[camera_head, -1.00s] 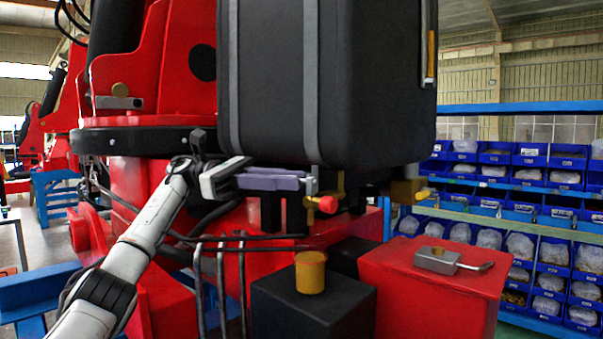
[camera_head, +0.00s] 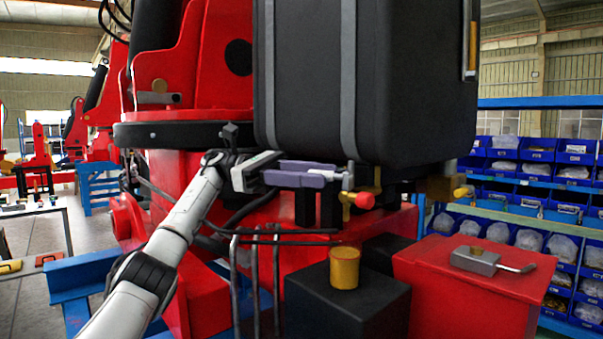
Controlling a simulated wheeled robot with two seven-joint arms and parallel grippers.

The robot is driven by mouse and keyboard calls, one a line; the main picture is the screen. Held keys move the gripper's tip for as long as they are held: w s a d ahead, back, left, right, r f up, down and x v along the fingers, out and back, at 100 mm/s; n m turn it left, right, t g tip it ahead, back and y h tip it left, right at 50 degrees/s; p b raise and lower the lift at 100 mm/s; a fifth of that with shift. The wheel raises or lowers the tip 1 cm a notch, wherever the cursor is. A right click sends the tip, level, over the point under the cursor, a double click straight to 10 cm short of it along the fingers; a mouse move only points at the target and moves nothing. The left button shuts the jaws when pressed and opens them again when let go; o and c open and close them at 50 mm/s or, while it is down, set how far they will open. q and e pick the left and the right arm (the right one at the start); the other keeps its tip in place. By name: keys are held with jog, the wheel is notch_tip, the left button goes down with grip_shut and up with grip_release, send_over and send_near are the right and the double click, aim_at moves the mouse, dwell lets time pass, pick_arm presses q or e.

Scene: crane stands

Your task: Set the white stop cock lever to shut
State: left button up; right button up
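My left gripper (camera_head: 332,173) reaches in from the left, below the black box. Its two purple fingers lie level, with a narrow gap between them, and look open. Their tips are beside a small pale grey-white piece (camera_head: 348,178), which looks like the stop cock lever. It stands roughly upright next to a brass fitting (camera_head: 376,183) with a red knob (camera_head: 365,200). Whether the fingers touch the pale piece I cannot tell. My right gripper is not in view.
The large black box (camera_head: 400,80) hangs close above the gripper. Dark upright pipes (camera_head: 255,285) stand below it. A black block with a yellow cap (camera_head: 344,268) and a red block (camera_head: 465,300) bearing a grey metal lever fitting (camera_head: 476,260) are lower right. Shelves of blue bins stand behind.

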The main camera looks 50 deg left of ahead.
pick_arm(q)
jog(key=p+v, duration=0.2)
jog(key=v, duration=0.4)
jog(key=shift+c, duration=0.4)
